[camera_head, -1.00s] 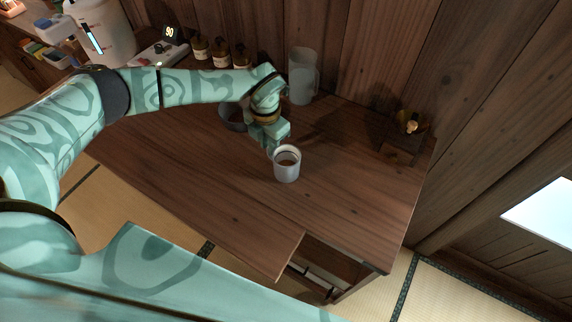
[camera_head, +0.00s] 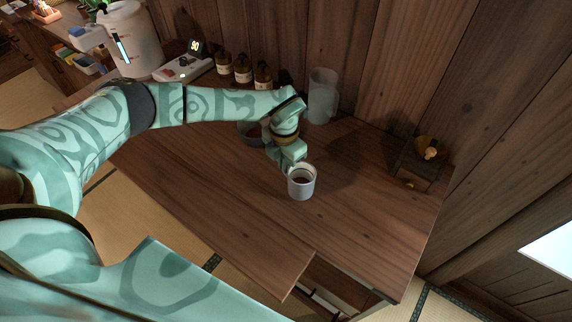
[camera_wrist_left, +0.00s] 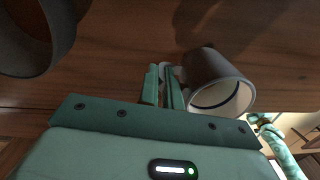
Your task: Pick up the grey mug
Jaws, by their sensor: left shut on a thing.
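The grey mug (camera_head: 301,190) stands upright at the middle of the wooden table, with brown showing inside it. In the left wrist view the mug (camera_wrist_left: 210,66) is just right of the fingers, its rim toward the camera. My left gripper (camera_head: 291,167) is at the mug's far left side. In the wrist view its fingers (camera_wrist_left: 166,88) are close together at the mug's side, shut on what looks like its handle, which they mostly hide. I cannot tell whether the mug's base is clear of the table.
A dark bowl (camera_head: 249,133) sits behind my left wrist. A clear pitcher (camera_head: 322,95) and several brown bottles (camera_head: 243,69) stand along the wall. A wooden grinder-like box (camera_head: 415,165) is at the right. The table right of the mug is clear.

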